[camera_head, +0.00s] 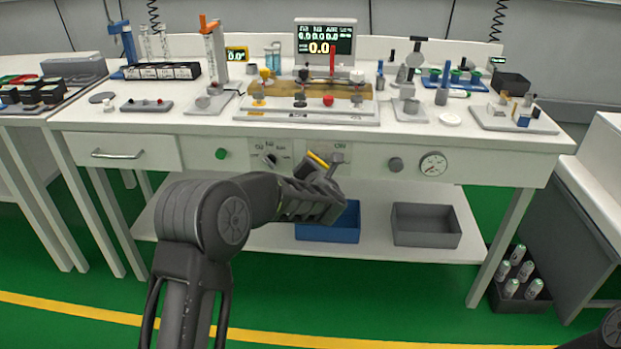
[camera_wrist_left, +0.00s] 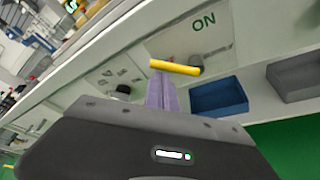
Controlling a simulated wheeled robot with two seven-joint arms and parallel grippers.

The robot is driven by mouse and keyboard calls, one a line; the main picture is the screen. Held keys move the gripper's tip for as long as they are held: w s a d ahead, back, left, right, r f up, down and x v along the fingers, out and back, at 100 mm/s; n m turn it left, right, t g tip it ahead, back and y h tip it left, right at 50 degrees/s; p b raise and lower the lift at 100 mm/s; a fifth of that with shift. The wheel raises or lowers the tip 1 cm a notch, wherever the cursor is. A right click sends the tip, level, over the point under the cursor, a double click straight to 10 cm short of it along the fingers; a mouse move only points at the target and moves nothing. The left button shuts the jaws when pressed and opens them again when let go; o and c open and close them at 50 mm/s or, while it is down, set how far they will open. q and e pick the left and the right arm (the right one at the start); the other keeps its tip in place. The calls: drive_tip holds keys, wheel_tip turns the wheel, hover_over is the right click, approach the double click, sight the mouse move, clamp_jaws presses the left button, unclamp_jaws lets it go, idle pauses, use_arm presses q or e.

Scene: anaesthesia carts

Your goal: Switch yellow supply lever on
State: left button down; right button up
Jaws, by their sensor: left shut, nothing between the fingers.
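The yellow supply lever (camera_head: 318,160) is on the table's front panel, below the letters ON. In the left wrist view the lever (camera_wrist_left: 175,67) lies nearly level, with a dark pivot at its right end and ON above it. My left gripper (camera_head: 307,168) is in front of the panel, its fingers close by the lever's left part. In the left wrist view its closed fingers (camera_wrist_left: 161,84) are empty and just below the lever's left end. I cannot tell whether they touch it. My right gripper is out of view.
A dark rotary knob (camera_head: 269,159) and a green button (camera_head: 221,153) are left of the lever. A grey knob (camera_head: 396,164) and a gauge (camera_head: 433,164) are to its right. A blue bin (camera_head: 330,234) and a grey bin (camera_head: 426,238) stand on the lower shelf.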

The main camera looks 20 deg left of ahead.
sight(319, 160)
use_arm(q)
drive_tip(key=m, duration=0.1)
drive_tip(key=d+r+m+y, duration=0.1)
drive_tip(key=m, duration=0.1)
drive_tip(key=shift+w+d+r+b, duration=0.1)
drive_tip(key=shift+w+d+b, duration=0.1)
drive_tip(key=shift+b, duration=0.15)
drive_tip(key=shift+w+d+r+m+t+y+b, duration=0.15)
drive_tip(key=shift+d+m+t+y+b, duration=0.1)
drive_tip(key=shift+m, duration=0.3)
drive_tip(key=shift+s+d+r+m+t+y+b, duration=0.15)
drive_tip(key=shift+d+m+y+b, duration=0.1)
drive_tip(key=shift+m, duration=0.3)
drive_tip(key=shift+w+r, duration=0.1)
drive_tip(key=shift+r, duration=0.05)
